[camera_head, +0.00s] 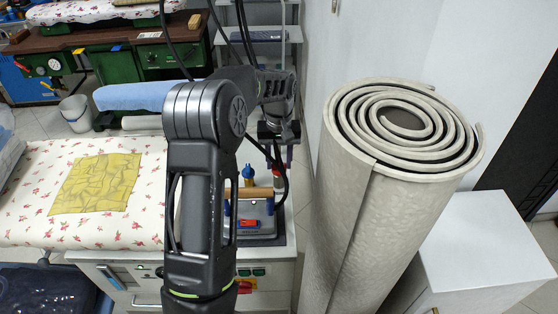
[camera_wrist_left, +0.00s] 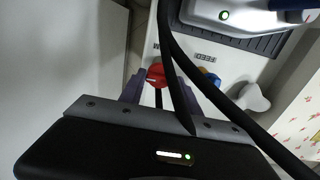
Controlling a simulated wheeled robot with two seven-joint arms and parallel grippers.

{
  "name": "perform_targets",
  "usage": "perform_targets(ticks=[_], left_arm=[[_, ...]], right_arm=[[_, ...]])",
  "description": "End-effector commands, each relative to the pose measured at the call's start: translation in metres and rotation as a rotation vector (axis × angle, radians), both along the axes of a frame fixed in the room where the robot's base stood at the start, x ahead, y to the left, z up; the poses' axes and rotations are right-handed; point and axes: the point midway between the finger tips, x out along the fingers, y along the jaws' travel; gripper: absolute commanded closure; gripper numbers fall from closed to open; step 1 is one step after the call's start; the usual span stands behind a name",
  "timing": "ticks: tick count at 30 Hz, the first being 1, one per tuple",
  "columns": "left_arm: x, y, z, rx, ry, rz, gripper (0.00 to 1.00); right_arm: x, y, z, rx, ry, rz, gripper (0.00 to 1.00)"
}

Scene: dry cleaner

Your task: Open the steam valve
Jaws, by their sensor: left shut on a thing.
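The steam valve appears as a red knob (camera_wrist_left: 156,73) on the pale top of the unit in the left wrist view. My left gripper (camera_wrist_left: 160,93) has its dark fingers on both sides of this knob and is shut on it. A black hose crosses in front of the right finger and hides part of it. A blue knob (camera_wrist_left: 210,78) sits to the right of the red one. In the head view my left arm reaches over the unit, and its links and cables hide most of the valve area. My right gripper is in neither view.
An iron with a wooden handle (camera_head: 250,193) rests on the unit's top. A large rolled grey mat (camera_head: 345,210) stands close on the right, beside a white cabinet (camera_head: 465,250). A floral ironing board (camera_head: 100,220) with a yellow cloth (camera_head: 97,183) lies left.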

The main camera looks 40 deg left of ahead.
Motion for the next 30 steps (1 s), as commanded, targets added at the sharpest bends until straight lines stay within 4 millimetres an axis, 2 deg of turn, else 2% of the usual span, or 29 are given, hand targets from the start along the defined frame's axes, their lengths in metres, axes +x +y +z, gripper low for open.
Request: perform_targets(ticks=[9, 10, 18, 26, 30], left_arm=[[0.001, 0.0005, 0.0014, 0.002, -0.004, -0.005, 1.0], [0.001, 0.0005, 0.0014, 0.002, -0.004, -0.005, 0.6], [0.0005, 0.0002, 0.0007, 0.001, -0.002, -0.003, 0.39], [0.0004, 0.0, 0.0009, 0.001, -0.001, -0.003, 0.39], [0.001, 0.0003, 0.0088, 0.001, -0.003, -0.003, 0.39]], right_arm=[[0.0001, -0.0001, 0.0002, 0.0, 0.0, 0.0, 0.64], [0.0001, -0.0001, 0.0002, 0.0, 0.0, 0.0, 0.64], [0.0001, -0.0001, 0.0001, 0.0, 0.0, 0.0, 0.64], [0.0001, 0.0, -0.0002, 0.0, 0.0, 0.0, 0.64], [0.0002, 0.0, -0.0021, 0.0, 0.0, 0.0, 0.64]])
